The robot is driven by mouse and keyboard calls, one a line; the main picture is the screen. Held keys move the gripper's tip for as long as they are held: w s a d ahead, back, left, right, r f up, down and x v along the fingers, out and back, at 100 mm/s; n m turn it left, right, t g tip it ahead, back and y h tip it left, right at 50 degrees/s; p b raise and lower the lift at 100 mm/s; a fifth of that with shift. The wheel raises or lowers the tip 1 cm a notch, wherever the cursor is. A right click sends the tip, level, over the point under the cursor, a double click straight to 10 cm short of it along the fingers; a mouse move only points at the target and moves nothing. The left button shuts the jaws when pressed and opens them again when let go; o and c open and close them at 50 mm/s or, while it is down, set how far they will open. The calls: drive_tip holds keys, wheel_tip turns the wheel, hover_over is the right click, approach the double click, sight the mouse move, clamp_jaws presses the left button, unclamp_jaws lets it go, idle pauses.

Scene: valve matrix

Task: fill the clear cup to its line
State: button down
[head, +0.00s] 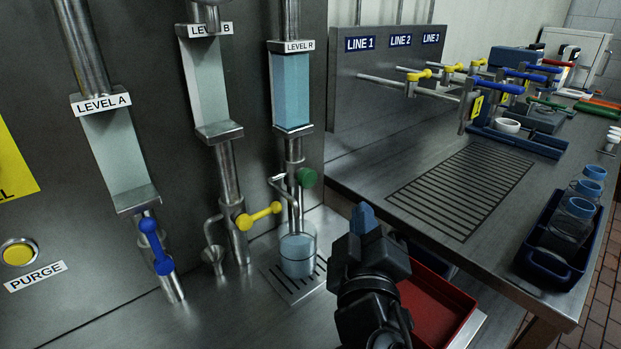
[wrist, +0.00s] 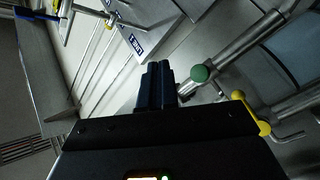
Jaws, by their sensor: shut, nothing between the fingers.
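The clear cup (head: 298,256) stands upright on a small slotted drain plate (head: 292,280) under a curved spout (head: 279,184), with bluish liquid in its lower part. Its fill line cannot be made out. Above it, the LEVEL R sight tube (head: 291,90) looks filled with blue liquid. A green knob (head: 306,177) sits on the pipe below that tube, and also shows in the wrist view (wrist: 200,74). My gripper (head: 363,216) is right of the cup, apart from it and from the knob. Its blue fingers (wrist: 156,86) are shut and empty.
The LEVEL A pipe has a blue valve handle (head: 156,246); the LEVEL B pipe has a yellow one (head: 258,215). A red tray (head: 434,302) lies right of my gripper. A blue crate (head: 547,268) holds bottles on the right bench, beside a bare grate (head: 462,188).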

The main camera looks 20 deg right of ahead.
sight(307, 178)
drive_tip(key=w+a, duration=0.2)
drive_tip(key=w, duration=0.6)
drive_tip(key=shift+a+b, duration=0.35)
drive_tip(key=shift+a, duration=0.05)
drive_tip(key=shift+w, duration=0.25)
idle(1.6)
drive_tip(key=shift+w+a, duration=0.1)
drive_tip(key=shift+w, duration=0.15)
drive_tip(key=shift+w+a+b, duration=0.1)
drive_tip(key=shift+w+b, duration=0.15)
drive_tip(key=shift+b, duration=0.05)
idle(0.4)
drive_tip(key=shift+w+a+r+b, duration=0.1)
drive_tip(key=shift+w+r+b, duration=0.05)
drive_tip(key=shift+w+b, duration=0.2)
idle(1.3)
